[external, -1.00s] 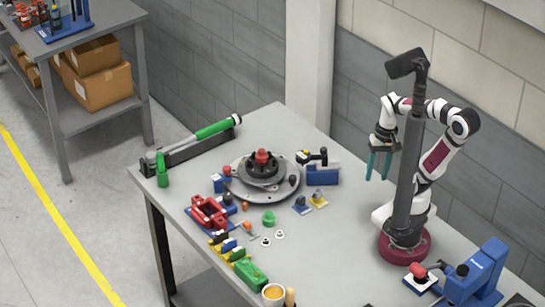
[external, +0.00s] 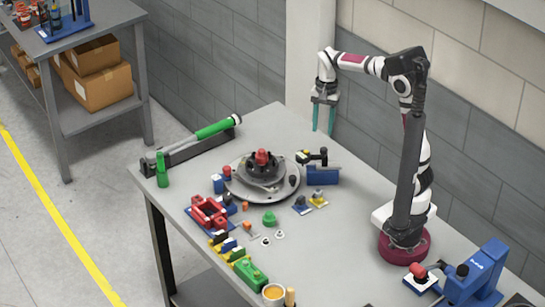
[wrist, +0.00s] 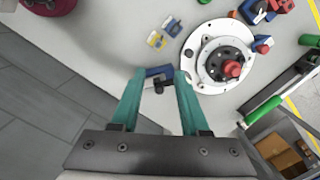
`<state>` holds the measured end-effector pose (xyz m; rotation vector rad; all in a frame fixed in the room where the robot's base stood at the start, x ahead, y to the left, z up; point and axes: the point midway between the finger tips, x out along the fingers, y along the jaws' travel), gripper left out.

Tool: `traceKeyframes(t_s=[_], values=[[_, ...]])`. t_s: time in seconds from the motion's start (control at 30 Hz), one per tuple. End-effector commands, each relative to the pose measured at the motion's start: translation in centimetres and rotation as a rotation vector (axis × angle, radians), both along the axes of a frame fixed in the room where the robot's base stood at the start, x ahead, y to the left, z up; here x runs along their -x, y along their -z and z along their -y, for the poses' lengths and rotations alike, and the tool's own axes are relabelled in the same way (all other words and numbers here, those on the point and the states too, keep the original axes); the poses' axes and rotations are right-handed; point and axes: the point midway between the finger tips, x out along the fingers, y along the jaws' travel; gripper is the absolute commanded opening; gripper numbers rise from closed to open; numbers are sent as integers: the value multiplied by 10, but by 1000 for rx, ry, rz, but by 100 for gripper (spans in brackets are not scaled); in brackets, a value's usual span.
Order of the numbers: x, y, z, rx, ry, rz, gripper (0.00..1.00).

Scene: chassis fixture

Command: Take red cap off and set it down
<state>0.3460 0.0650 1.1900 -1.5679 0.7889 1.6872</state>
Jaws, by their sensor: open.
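A red cap (external: 262,157) sits on top of the dark stepped hub at the middle of the round grey fixture (external: 283,194). In the wrist view the red cap (wrist: 232,68) is right of my fingers, on the dark hub of the pale round plate (wrist: 190,52). My gripper (external: 323,132) has two teal fingers pointing down. It hangs high near the wall side of the table, apart from the cap. In the wrist view my gripper (wrist: 160,73) is open and holds nothing.
A blue holder with a dark-headed tool (external: 322,174) stands right of the fixture, and its blue part (wrist: 157,72) shows between my fingertips. A red bracket (external: 209,212) and several small coloured parts lie in front. A green-handled tool (external: 214,128) lies behind left.

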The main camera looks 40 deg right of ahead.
Motion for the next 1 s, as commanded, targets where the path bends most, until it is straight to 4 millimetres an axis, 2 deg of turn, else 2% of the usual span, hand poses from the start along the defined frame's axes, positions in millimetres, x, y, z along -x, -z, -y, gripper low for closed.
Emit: traceKeyframes(t_s=[0.03,0.1,0.2,0.3,0.43,0.7,1.0], values=[[-45,11,-15,19,88,-12,45],[-98,30,-38,46,236,-16,45],[-148,65,-67,73,417,-11,45],[-173,94,-86,87,540,-4,45],[-183,112,-96,91,610,2,45],[-183,143,-96,92,615,2,45],[-184,150,-95,89,615,4,45]])
